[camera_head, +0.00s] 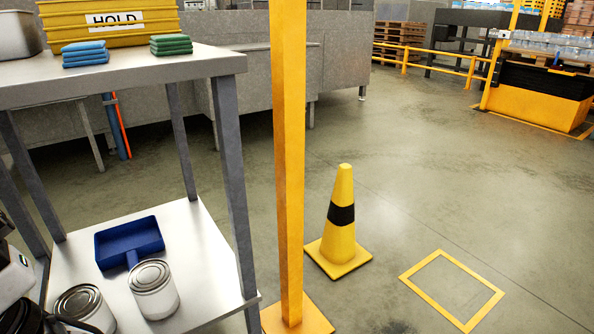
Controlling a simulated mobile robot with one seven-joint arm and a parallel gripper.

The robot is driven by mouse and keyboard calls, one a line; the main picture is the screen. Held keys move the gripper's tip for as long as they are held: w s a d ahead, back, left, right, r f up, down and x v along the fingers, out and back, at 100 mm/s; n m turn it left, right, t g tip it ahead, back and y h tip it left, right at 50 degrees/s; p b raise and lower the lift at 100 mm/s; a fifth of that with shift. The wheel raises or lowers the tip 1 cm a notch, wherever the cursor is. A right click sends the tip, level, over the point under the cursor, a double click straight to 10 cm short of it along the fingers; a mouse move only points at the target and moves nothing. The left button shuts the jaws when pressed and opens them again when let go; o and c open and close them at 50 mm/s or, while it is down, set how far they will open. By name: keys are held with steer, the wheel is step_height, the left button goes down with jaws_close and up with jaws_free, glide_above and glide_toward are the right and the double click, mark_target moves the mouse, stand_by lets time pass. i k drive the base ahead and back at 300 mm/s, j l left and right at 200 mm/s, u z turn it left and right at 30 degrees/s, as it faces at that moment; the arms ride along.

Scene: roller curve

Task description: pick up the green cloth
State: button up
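The green cloth (171,44) is a small folded stack lying on the grey table's top shelf (205,62), near its right end. It sits in front of the yellow HOLD bin. A similar folded blue cloth (85,53) lies to its left, apart from it. A dark and light machine part shows at the lower left edge, but I cannot make out my gripper's fingers in this view.
The yellow bin (112,31) stands behind the cloths. A yellow post (289,150) rises right of the table. The lower shelf holds a blue dustpan (129,242) and cans (153,289). A yellow cone (341,225) stands on the floor; open floor lies to the right.

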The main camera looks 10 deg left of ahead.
mark_target(166, 45)
steer(key=u, duration=0.75)
steer(key=l, duration=0.15)
steer(key=i+u, duration=0.05)
